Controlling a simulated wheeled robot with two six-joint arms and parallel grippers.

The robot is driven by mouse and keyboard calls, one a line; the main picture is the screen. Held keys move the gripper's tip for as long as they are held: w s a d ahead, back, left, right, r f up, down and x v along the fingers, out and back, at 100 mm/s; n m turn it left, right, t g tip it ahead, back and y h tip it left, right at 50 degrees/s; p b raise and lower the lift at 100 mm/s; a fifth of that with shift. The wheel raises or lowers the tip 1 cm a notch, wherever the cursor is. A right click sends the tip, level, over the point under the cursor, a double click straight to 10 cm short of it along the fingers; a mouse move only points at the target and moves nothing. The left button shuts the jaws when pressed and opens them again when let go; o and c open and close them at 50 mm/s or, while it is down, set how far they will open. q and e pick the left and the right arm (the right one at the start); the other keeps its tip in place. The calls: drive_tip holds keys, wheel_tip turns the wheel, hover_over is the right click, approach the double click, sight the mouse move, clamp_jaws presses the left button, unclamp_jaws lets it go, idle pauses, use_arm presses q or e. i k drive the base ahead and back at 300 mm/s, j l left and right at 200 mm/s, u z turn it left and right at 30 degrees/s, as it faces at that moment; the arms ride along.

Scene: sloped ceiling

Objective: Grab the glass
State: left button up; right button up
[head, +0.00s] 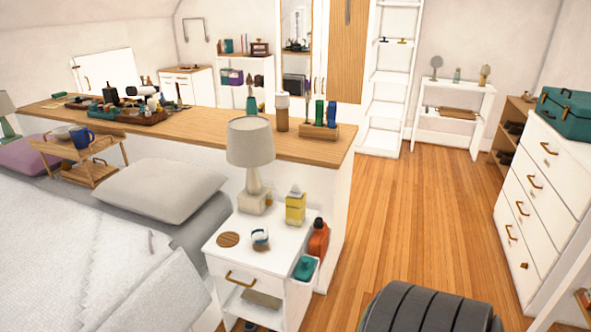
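A small, clear-looking cup-shaped item (260,238), which may be the glass, stands on the white nightstand (240,258) beside the bed. It has white and dark bluish parts, and it is too small to tell its exact form or whether anything is in it. It sits just right of a round wooden coaster (228,240) and in front of the lamp base. Neither of my grippers shows in the head view.
A lamp (251,142) and a yellow carton (295,207) stand behind on the nightstand. An orange bottle (318,240) and a teal item (304,268) sit at its right side. Wooden floor (420,220) lies open to the right, before a white dresser (540,190).

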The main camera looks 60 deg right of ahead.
sight(260, 233)
drive_tip(key=z, duration=1.55)
drive_tip(key=i+l+u, duration=0.15)
drive_tip(key=i+l, duration=0.15)
drive_tip(key=i+l+u, duration=0.1)
drive_tip(key=i+l, duration=0.15)
drive_tip(key=l, duration=0.25)
